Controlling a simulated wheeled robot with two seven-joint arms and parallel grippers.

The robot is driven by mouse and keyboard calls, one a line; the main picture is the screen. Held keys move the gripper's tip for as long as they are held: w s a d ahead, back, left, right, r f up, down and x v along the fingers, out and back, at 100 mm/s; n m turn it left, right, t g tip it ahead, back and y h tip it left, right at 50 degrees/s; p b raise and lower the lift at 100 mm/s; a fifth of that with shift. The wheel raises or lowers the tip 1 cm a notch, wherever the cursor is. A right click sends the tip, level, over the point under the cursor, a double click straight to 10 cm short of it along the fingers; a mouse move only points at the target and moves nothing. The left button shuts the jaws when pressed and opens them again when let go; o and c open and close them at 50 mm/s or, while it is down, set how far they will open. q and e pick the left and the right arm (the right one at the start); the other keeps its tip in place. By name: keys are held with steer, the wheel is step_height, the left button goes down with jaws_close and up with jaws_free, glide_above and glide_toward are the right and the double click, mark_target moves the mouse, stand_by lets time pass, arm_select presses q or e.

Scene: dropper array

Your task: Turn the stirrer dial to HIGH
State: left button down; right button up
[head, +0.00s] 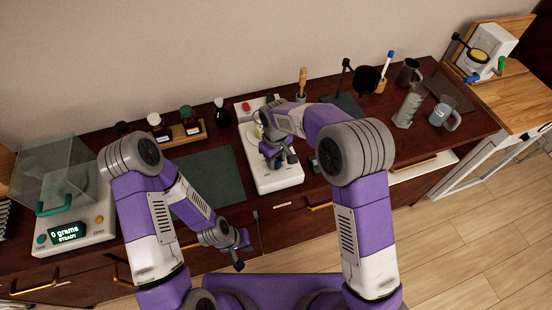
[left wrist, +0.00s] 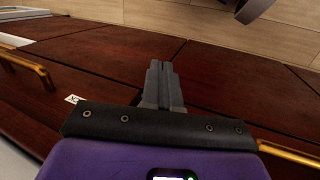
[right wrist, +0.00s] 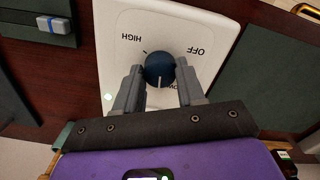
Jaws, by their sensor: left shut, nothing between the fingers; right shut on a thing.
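The white stirrer (head: 279,183) stands near the front edge of the dark counter. Its round dark blue dial (right wrist: 159,68) shows in the right wrist view, with a white pointer line toward the lower side, beside a partly hidden LOW label. The HIGH label (right wrist: 132,37) is upper left and the OFF label (right wrist: 198,50) upper right on the white panel (right wrist: 120,20). My right gripper (right wrist: 159,78) is shut on the dial, one finger on each side. My left gripper (head: 238,262) is shut and empty, low in front of the drawers; its fingers touch in the left wrist view (left wrist: 163,72).
A scale with a clear cover (head: 70,235) is at the left. A dark green mat (head: 215,172) lies left of the stirrer, with bottles on a wooden rack (head: 187,134) behind it. Cups and tools stand to the right. Drawer handles (head: 320,206) project along the counter front.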

mark_target(276, 161)
steer(key=m, duration=0.6)
steer(key=shift+r+m, duration=0.1)
steer(key=shift+m, duration=0.2)
steer(key=m, duration=0.6)
steer(key=m+p, duration=0.2)
steer(key=m, duration=0.4)
steer(key=shift+r+m, duration=0.1)
steer(key=shift+m, duration=0.3)
steer(key=m+p, duration=0.2)
steer(key=m, duration=0.4)
steer(key=o, duration=1)
steer(key=shift+o, duration=0.2)
step_height(276, 161, up, 7)
steer(key=shift+r, duration=0.15)
